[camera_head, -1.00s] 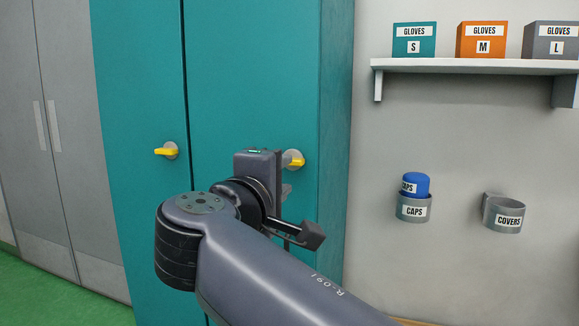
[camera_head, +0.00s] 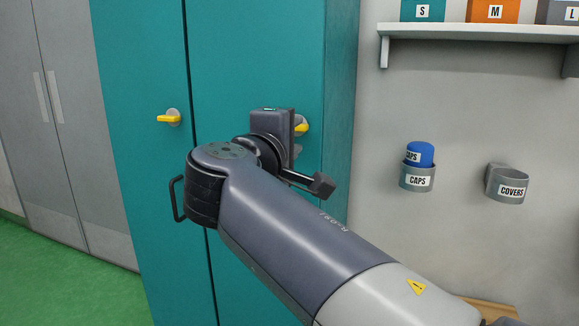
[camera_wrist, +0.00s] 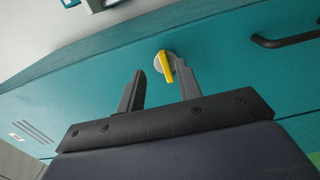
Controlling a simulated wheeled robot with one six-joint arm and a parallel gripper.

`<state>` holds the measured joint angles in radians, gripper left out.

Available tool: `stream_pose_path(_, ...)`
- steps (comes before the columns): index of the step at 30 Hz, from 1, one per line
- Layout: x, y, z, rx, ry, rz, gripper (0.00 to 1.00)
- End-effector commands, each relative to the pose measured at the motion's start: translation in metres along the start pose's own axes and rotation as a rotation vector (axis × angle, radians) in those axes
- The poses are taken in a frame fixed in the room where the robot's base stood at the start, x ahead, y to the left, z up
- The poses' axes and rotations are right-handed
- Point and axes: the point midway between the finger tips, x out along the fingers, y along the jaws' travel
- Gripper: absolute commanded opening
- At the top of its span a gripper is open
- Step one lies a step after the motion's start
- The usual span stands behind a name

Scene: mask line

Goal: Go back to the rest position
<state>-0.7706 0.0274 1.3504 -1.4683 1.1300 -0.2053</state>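My gripper (camera_wrist: 158,88) shows in the wrist view with its two fingers apart and nothing between them. Beyond the fingertips is a yellow turn handle (camera_wrist: 164,66) on a round grey base, on the teal cabinet (camera_wrist: 90,85); whether the right finger touches it I cannot tell. In the head view my arm reaches toward the teal cabinet (camera_head: 258,60), its wrist partly covering the right yellow handle (camera_head: 301,127). The gripper fingers are mostly hidden there behind the wrist. A second yellow handle (camera_head: 169,118) is on the left door. Both doors look shut.
A black pull bar (camera_head: 176,198) is on the cabinet's lower left. To the right are a wall shelf (camera_head: 480,31) with glove boxes, a caps holder (camera_head: 417,178) with a blue roll, and a covers holder (camera_head: 506,184). Grey lockers (camera_head: 70,120) stand left. Green floor (camera_head: 70,285) is clear.

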Motion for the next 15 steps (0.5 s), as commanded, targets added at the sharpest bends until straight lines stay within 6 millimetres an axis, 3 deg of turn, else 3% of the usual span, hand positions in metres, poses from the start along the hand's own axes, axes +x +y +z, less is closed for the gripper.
stream_pose_path(9,0.049,-0.002,0.0,-0.002,-0.004,-0.003,0.34)
stream_pose_path(15,0.066,-0.002,0.0,-0.002,-0.001,-0.002,0.34)
